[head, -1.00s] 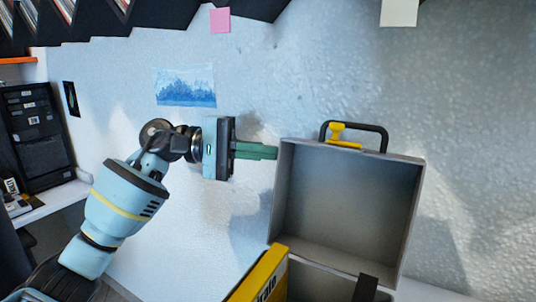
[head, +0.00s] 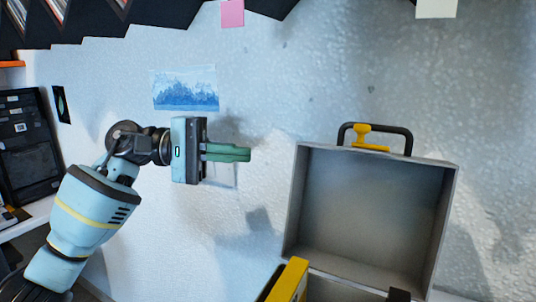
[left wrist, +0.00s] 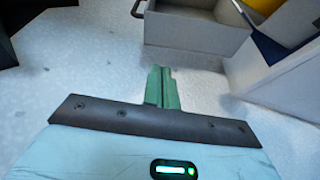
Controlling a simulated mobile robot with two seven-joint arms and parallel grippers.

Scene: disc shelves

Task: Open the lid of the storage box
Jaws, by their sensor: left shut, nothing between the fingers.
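The storage box's grey lid (head: 370,210) stands raised and upright in the head view, its hollow inside facing me. A black handle with a yellow latch (head: 370,138) is on its top edge. The lower part of the box is only partly in view at the bottom edge. My left gripper (head: 248,153) is shut and empty, to the left of the lid and apart from it. In the left wrist view its green fingers (left wrist: 162,88) are together, and the grey lid (left wrist: 195,32) shows beyond them. My right gripper is not in view.
A yellow item (head: 290,280) stands at the box's lower left. Dark shelves (head: 130,18) hang along the top left. A blue picture (head: 186,88) and a pink note (head: 232,13) are on the pale wall. A dark cabinet (head: 22,140) stands far left.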

